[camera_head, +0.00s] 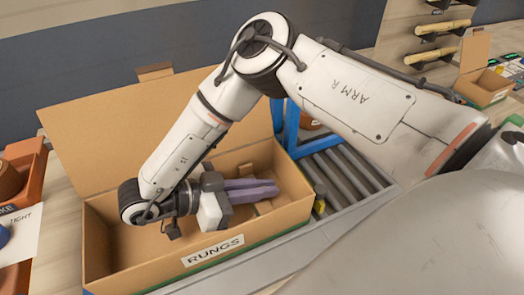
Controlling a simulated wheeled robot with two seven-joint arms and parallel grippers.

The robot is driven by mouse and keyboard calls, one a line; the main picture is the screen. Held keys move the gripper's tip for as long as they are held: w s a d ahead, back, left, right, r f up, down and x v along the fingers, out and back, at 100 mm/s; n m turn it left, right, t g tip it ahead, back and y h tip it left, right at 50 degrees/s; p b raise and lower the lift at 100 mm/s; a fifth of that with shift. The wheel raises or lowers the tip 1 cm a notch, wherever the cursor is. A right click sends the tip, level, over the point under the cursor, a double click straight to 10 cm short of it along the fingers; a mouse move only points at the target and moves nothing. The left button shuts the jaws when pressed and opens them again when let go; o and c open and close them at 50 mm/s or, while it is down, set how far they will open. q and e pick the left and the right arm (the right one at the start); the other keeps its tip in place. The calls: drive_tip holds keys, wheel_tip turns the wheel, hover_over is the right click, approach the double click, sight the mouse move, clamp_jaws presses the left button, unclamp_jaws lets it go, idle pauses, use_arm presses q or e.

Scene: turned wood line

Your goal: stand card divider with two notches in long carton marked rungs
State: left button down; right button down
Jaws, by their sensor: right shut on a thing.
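The long carton (150,272) is open, with a tall back flap and the label RUNGS (212,250) on its front wall. My right gripper (222,201) reaches down into its right half. It is shut on a purple piece that looks like the card divider (252,190), with long prongs pointing right. The divider lies close to level inside the carton walls; its held end is hidden by the fingers, and I cannot tell whether it touches the floor. My left gripper is not in view.
Small brown card parts (265,208) sit in the carton near the divider. A roller conveyor (345,175) with a blue frame runs to the right. An orange bin (25,175) stands at left. A smaller open carton (485,85) is at far right.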

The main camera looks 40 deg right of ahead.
drive_tip(key=c, duration=1.9)
unclamp_jaws()
drive_tip(key=shift+f, duration=0.1)
drive_tip(key=b+v, duration=0.1)
drive_tip(key=v, duration=1.1)
drive_tip(key=shift+b, duration=0.4)
